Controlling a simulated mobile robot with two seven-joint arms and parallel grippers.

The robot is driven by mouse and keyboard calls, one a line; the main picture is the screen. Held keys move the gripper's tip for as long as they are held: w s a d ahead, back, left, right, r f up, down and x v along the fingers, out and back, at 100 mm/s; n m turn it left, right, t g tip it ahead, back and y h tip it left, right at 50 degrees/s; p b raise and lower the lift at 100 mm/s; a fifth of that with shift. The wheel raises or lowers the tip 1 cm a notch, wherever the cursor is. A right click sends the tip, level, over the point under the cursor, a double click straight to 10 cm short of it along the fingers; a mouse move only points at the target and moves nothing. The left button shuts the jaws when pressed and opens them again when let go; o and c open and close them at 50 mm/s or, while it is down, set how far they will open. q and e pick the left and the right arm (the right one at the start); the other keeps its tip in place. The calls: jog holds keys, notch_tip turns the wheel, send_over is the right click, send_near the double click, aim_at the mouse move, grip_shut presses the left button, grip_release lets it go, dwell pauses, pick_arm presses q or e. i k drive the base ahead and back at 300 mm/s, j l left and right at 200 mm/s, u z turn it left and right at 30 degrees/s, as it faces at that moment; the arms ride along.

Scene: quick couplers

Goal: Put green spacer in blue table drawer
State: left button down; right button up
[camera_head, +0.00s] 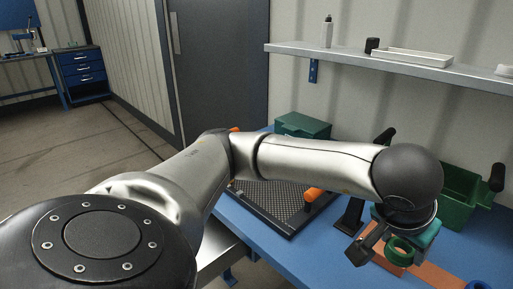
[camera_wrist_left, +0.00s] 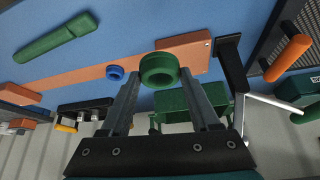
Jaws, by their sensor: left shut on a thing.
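The green spacer (camera_wrist_left: 159,68) is a thick ring with a dark hole. It sits between the fingertips of my left gripper (camera_wrist_left: 160,82), which is shut on it. In the head view the spacer (camera_head: 401,252) is held at the fingers of my left gripper (camera_head: 386,247), over the right part of the blue table (camera_head: 283,259). I cannot tell its exact height above the table. No drawer shows on this near table. A blue bench at the far left back has a stack of shut blue drawers (camera_head: 83,68). My right gripper is not in view.
A brown board (camera_wrist_left: 75,79) with a blue ring (camera_wrist_left: 115,73) lies on the table. A black mesh tray (camera_head: 272,203) with an orange handle (camera_head: 313,194), a green box (camera_head: 302,125) and a green bin (camera_head: 460,193) stand around. A wall shelf (camera_head: 400,66) runs above.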

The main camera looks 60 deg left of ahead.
aim_at(211, 232)
jog(key=j+u, duration=0.15)
jog(key=u, duration=0.2)
jog(key=j+u, duration=0.15)
jog(key=u, duration=0.2)
jog(key=j+u, duration=0.1)
jog(key=u, duration=0.3)
jog(key=i+j, duration=0.15)
